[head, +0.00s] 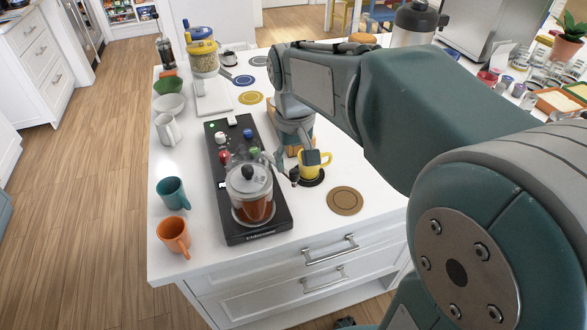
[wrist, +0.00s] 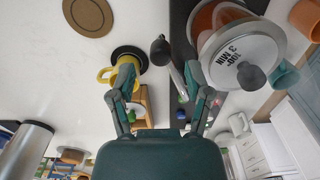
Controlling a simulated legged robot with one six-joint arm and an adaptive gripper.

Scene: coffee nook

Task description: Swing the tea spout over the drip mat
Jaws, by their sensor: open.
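The tea maker is a black base (head: 238,190) with a glass jug of brown tea (head: 252,200) on its near end. A thin metal tea spout with a dark tip (head: 294,174) sticks out to its right; the tip also shows in the wrist view (wrist: 160,50). A yellow mug (head: 316,168) stands on a round black mat (head: 312,182), which looks like the drip mat, just right of the tip. My gripper (head: 300,160) is open and points down around the spout. In the wrist view the fingers (wrist: 162,82) lie either side of it, the left one overlapping the mug. Contact cannot be told.
A brown coaster (head: 345,201) lies right of the mug. Teal (head: 173,193) and orange (head: 174,235) mugs stand left of the tea maker. A wooden-based item (head: 293,148) is partly hidden beneath my arm.

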